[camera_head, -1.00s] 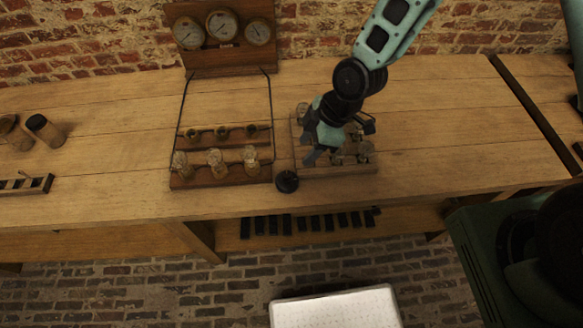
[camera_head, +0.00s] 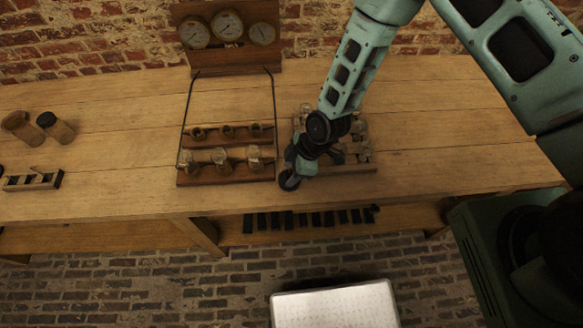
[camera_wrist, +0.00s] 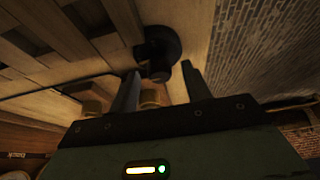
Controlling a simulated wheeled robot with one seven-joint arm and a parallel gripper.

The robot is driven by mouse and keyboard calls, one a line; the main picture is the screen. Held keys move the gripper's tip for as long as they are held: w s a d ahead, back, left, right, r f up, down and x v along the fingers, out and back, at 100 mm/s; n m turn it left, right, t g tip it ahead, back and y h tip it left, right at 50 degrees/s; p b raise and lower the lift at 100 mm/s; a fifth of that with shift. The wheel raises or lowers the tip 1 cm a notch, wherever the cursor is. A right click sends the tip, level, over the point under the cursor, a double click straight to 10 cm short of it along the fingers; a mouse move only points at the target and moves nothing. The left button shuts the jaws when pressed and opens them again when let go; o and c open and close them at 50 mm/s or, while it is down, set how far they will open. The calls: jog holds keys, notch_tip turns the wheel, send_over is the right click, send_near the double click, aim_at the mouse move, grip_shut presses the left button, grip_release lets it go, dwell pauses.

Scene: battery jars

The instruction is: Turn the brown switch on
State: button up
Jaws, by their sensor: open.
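A round dark switch with a raised knob (camera_wrist: 160,42) sits at the bench's front edge, between the two wooden racks. In the wrist view it lies just beyond and between my fingertips; its brown colour is hard to confirm in this light. In the head view the switch (camera_head: 288,183) is partly covered by my gripper (camera_head: 296,172). In the wrist view my gripper (camera_wrist: 160,72) is open, with its two dark fingers apart. I cannot tell whether the fingers touch the knob. A small brass piece (camera_wrist: 150,97) shows between the fingers, nearer the palm.
A left rack (camera_head: 222,179) holds glass jars. A right rack (camera_head: 350,169) stands behind my gripper, partly hidden by my arm. A gauge panel (camera_head: 228,55) stands at the back. Brown jars (camera_head: 58,130) lie at the left. The bench right of the racks is clear.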

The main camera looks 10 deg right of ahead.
jog(key=c, duration=1)
jog(key=m+t+b, duration=0.1)
jog(key=m, duration=0.1)
jog(key=m+b, duration=0.2)
jog(key=shift+s+a+f+m+t, duration=0.1)
jog(key=shift+s+f+m+t, duration=0.05)
jog(key=shift+m+t, duration=0.25)
jog(key=m+b, duration=0.1)
jog(key=m, duration=0.1)
jog(key=m+t+h+b, duration=0.1)
jog(key=m, duration=0.1)
jog(key=shift+s+a+m+h+b, duration=0.1)
jog(key=shift+m+h+b, duration=0.2)
jog(key=m, duration=0.2)
jog(key=m+t+h, duration=0.1)
jog(key=m, duration=0.1)
jog(key=shift+a+r+h, duration=0.1)
jog(key=shift+r+h, duration=0.1)
jog(key=shift+h, duration=0.1)
jog(key=shift+m+t+h+p, duration=0.35)
jog(key=shift+m+h, duration=0.35)
jog(key=shift+m, duration=1.5)
